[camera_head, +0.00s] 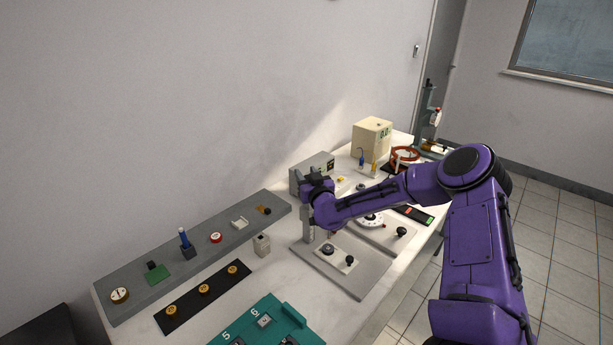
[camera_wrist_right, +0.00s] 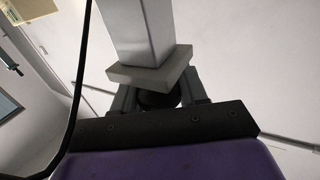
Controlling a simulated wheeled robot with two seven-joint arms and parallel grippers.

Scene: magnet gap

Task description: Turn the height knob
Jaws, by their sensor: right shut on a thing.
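The height knob (camera_wrist_right: 158,101) shows in the right wrist view as a dark round shape, partly hidden under a grey block (camera_wrist_right: 150,72) on a square metal post (camera_wrist_right: 135,30). My right gripper (camera_head: 313,184) is shut on this knob, with one finger on each side of it. In the head view the gripper is at the top of the grey post (camera_head: 307,227), and it hides the knob there. The post stands on a grey base plate (camera_head: 372,281). My left gripper is not in view.
A light panel with dark knobs (camera_head: 327,249) lies on the plate, with a white dial (camera_head: 370,220) behind. A grey box (camera_head: 312,168) stands close behind my gripper. A long grey shelf (camera_head: 200,258) runs along the wall. A teal tray (camera_head: 262,328) is at the front.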

